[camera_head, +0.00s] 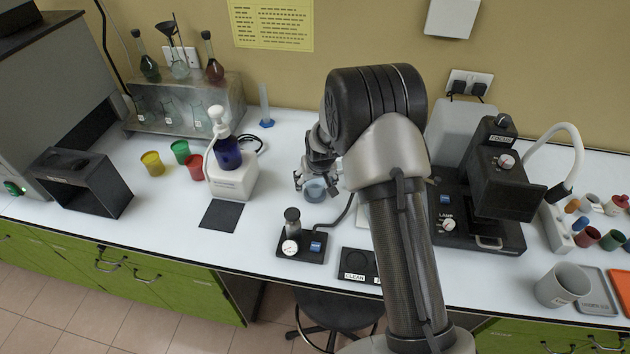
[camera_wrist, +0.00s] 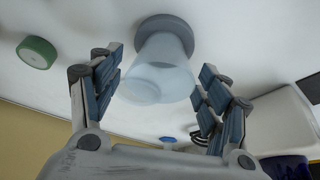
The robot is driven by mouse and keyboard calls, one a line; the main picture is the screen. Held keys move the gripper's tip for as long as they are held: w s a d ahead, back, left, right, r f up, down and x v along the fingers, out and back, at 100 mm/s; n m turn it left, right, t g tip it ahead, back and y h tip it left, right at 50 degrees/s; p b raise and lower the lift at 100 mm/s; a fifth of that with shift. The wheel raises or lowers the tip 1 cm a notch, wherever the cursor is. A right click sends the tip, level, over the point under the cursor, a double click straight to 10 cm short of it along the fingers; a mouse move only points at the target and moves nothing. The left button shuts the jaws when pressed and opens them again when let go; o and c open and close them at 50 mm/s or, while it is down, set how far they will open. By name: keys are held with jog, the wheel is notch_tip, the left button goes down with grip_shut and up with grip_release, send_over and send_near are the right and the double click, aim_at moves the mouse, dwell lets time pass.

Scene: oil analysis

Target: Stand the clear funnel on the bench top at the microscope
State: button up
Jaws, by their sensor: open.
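The clear funnel (camera_head: 315,190) is a pale, see-through blue-grey piece at mid-bench, left of my forearm. In the wrist view the funnel (camera_wrist: 160,70) lies between my fingers, with a darker grey round end against the white bench. My gripper (camera_head: 317,180) is open around it. In the wrist view my gripper's two blue-padded fingers (camera_wrist: 165,85) stand either side of it; I cannot tell whether a pad touches it. The black microscope (camera_head: 490,190), with FOCUS and LAMP labels, stands on the bench right of my arm, which partly hides the bench (camera_head: 150,222) beside it.
A gauge device (camera_head: 302,245) and a pad marked CLEAN (camera_head: 357,263) are near the front edge. A white box with a blue bottle (camera_head: 228,155) stands left. A grey mug (camera_head: 562,286) and coloured pots are right. A green cylinder (camera_wrist: 37,52) shows in the wrist view.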

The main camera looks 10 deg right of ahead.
jog(key=shift+r, duration=0.1)
jog(key=shift+r, duration=0.3)
jog(key=s+f+p+v, duration=0.1)
jog(key=s+v, duration=0.2)
jog(key=v, duration=1.3)
jog(key=s+f+p+v, duration=0.2)
jog(key=s+v, duration=0.2)
jog(key=v, duration=1.2)
jog(key=s+r, duration=0.2)
jog(key=s, duration=0.8)
jog(key=s+r, duration=0.2)
jog(key=s, duration=0.9)
